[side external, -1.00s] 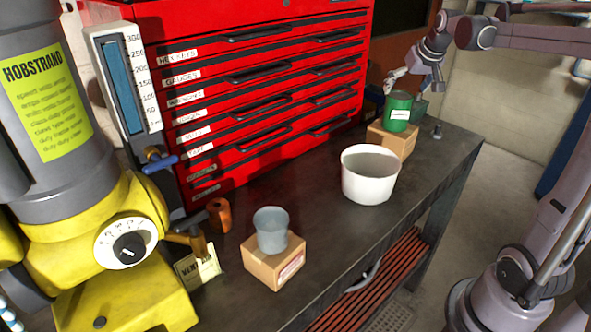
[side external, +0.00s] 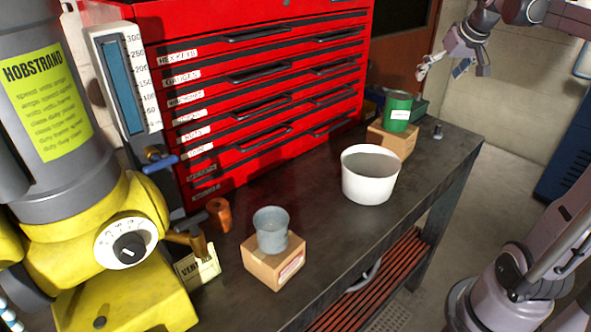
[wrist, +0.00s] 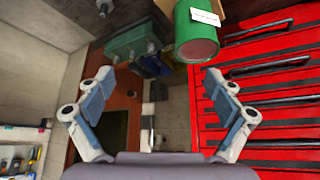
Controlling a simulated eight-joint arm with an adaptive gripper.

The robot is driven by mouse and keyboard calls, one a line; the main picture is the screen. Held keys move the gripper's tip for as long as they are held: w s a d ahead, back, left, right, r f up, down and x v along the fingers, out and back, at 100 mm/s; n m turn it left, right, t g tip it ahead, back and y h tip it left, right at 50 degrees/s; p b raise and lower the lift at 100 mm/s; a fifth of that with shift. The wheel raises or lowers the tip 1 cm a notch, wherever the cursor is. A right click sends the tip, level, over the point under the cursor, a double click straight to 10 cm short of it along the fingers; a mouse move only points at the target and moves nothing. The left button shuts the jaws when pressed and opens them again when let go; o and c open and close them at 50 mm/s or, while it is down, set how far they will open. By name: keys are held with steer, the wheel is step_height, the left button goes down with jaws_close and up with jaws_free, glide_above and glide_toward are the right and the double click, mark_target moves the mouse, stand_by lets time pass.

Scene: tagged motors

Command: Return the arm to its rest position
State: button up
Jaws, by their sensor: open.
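My gripper (side external: 427,66) is up at the top right of the side view, above and to the right of the bench's far end. In the wrist view my gripper (wrist: 158,98) has its two fingers wide apart with nothing between them. A green can (side external: 397,111) stands on a cardboard box (side external: 391,139) at the far end of the bench, apart from my gripper. The green can also shows at the top of the wrist view (wrist: 197,38), beyond the fingers.
A white bucket (side external: 369,176) stands mid-bench (side external: 330,225). A grey cup (side external: 271,229) sits on a second box (side external: 274,262) nearer. A red tool chest (side external: 270,90) lines the back, and a yellow machine (side external: 110,240) stands at left. The air around my gripper looks clear.

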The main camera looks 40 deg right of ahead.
steer(key=w+a+f+n+y, duration=0.1)
steer(key=w+a+f+n, duration=0.1)
steer(key=a, duration=0.8)
steer(key=w+a+f+n+y, duration=0.1)
steer(key=w+a, duration=0.4)
steer(key=a, duration=0.5)
steer(key=w+a+f+n+t+y, duration=0.1)
steer(key=w+a+f+n, duration=0.2)
steer(key=a, duration=0.7)
steer(key=shift+w+a+f+n+y, duration=0.3)
steer(key=shift+w+f+n+y, duration=0.1)
steer(key=shift+w+f, duration=0.35)
